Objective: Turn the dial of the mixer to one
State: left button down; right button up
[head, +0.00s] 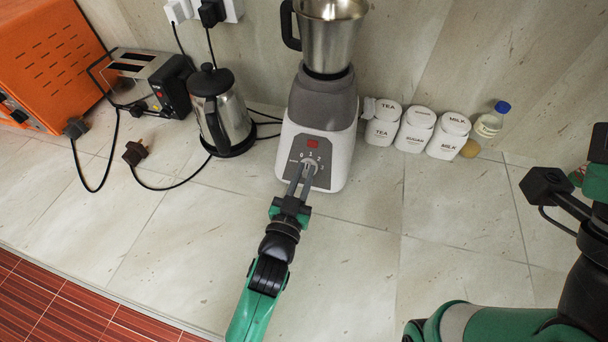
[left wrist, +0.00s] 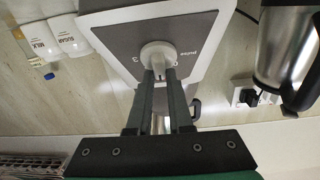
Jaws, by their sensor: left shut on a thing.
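The mixer (head: 335,166) stands upright on the counter against the wall, with a white body, grey upper part and a steel jar (head: 330,38) on top. Its grey front panel has a red mark and a dial (head: 309,163) with numbers around it. My left gripper (head: 302,178) reaches up to the panel and is shut on the dial. In the left wrist view the round pale dial (left wrist: 158,55) sits between the fingertips (left wrist: 160,75). The dial's exact setting is hidden by the fingers. My right gripper (head: 570,190) is at the right edge, away from the mixer; its fingers are partly out of frame.
A steel kettle (head: 222,112) and a toaster (head: 150,80) stand left of the mixer, with black cables and a loose plug (head: 135,152) on the counter. White canisters (head: 415,130) and a blue-capped bottle (head: 490,122) stand to its right. The front counter is mostly clear.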

pick_arm(q)
jog(key=shift+f, duration=0.2)
jog(key=shift+r+n, duration=0.15)
jog(key=shift+n, duration=0.15)
pick_arm(e)
jog(key=shift+f, duration=0.85)
pick_arm(q)
jog(key=c, duration=0.8)
grip_release()
jog(key=shift+s, duration=0.15)
pick_arm(e)
jog(key=shift+r, duration=0.1)
pick_arm(q)
jog(key=p+v, duration=0.2)
jog(key=v, duration=0.9)
jog(key=shift+s+p, duration=0.25)
jog(key=shift+p, duration=0.05)
pick_arm(e)
notch_tip(320, 180, up, 3)
jog(key=shift+f, duration=0.15)
pick_arm(q)
jog(key=shift+a+y, duration=0.1)
jog(key=shift+y, duration=0.2)
